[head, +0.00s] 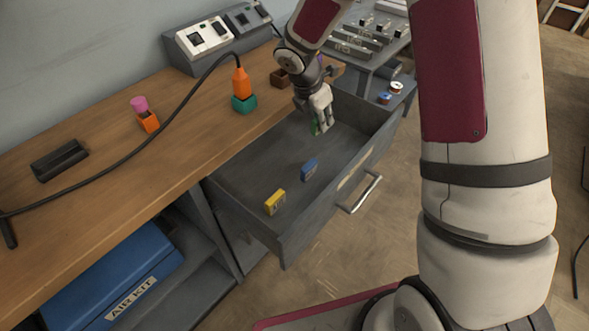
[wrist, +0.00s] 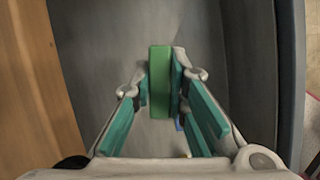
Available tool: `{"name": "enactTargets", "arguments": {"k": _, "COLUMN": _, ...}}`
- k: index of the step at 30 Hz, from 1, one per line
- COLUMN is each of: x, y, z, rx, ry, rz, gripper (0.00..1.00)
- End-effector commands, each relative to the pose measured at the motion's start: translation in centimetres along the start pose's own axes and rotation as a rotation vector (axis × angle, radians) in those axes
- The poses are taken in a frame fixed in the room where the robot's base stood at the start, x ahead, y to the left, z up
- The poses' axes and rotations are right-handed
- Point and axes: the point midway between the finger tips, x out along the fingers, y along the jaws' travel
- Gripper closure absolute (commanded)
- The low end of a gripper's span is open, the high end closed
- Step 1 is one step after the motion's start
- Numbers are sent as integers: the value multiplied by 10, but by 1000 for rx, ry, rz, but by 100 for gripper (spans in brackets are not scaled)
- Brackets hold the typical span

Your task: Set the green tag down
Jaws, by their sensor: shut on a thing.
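The green tag (wrist: 159,82) is held upright between the teal-padded fingers of my gripper (wrist: 158,88) in the wrist view. In the head view my gripper (head: 317,122) hangs over the far part of the open grey drawer (head: 235,190), and a sliver of the green tag (head: 314,128) shows beside the fingers. I cannot tell how far the tag is above the drawer floor. A blue tag (head: 309,170) and a yellow tag (head: 275,202) stand on the drawer floor, nearer than the gripper.
The wooden bench (head: 105,185) lies left of the drawer. The drawer floor under the gripper looks clear.

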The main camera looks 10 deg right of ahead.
Motion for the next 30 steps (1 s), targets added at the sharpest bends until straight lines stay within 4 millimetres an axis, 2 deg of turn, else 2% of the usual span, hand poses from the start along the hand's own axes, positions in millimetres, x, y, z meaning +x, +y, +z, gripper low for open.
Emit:
{"name": "enactTargets", "arguments": {"k": 3, "x": 8, "y": 8, "z": -2, "rx": -109, "ry": 1, "rz": 47, "gripper": 100}}
{"name": "enactTargets", "arguments": {"k": 7, "x": 15, "y": 11, "z": -5, "rx": -159, "ry": 1, "rz": 65, "gripper": 100}}
{"name": "enactTargets", "arguments": {"k": 15, "x": 52, "y": 10, "z": -21, "rx": -162, "ry": 2, "rz": 64, "gripper": 100}}
{"name": "enactTargets", "arguments": {"k": 20, "x": 63, "y": 10, "z": -25, "rx": -160, "ry": 1, "rz": 65, "gripper": 100}}
{"name": "enactTargets", "arguments": {"k": 27, "x": 97, "y": 10, "z": -40, "rx": -160, "ry": 1, "rz": 64, "gripper": 100}}
{"name": "enactTargets", "arguments": {"k": 30, "x": 102, "y": 10, "z": -42, "rx": -159, "ry": 1, "rz": 64, "gripper": 100}}
